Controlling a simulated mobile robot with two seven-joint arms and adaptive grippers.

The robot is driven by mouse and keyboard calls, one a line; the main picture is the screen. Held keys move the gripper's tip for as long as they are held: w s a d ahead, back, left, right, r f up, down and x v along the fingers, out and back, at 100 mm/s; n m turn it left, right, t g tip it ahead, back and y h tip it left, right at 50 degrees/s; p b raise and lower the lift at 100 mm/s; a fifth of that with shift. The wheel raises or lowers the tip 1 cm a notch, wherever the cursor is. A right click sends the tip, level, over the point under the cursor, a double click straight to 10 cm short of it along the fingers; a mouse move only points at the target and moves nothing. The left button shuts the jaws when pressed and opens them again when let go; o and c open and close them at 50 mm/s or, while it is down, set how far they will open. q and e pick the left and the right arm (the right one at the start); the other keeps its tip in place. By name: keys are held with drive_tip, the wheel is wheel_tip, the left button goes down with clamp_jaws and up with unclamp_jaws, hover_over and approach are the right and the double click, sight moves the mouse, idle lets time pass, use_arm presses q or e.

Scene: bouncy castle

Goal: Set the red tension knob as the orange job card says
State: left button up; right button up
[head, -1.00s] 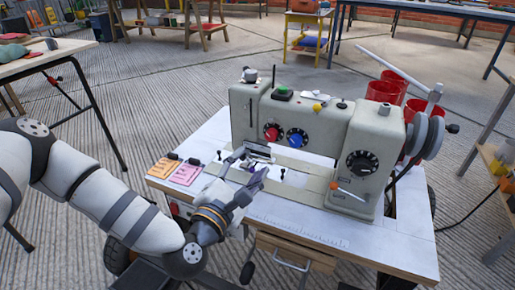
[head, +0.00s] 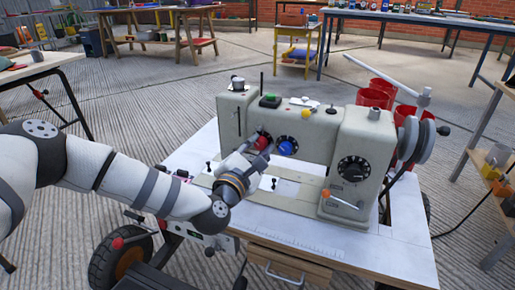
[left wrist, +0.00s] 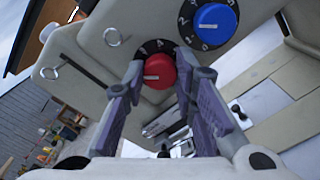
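The red tension knob (head: 262,142) is on the front of the beige sewing machine (head: 365,150), left of a blue knob (head: 288,146). In the left wrist view the red knob (left wrist: 159,71) has a pale pointer line and a dark numbered dial behind it, partly covered. My left gripper (left wrist: 160,68) has its fingertips on either side of the red knob. Narrow gaps seem to show, so it looks open around the knob; contact is not clear. The orange job card is hidden behind my left arm in the head view. My right gripper is out of view.
The blue knob (left wrist: 214,24) is close to the right fingertip. The machine stands on a white table (head: 300,232) with small black-topped posts near the arm. A large black dial (head: 353,169) and orange-tipped lever (head: 342,200) are on the right. Red cups (head: 378,92) stand behind.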

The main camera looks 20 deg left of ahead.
use_arm(q)
clamp_jaws()
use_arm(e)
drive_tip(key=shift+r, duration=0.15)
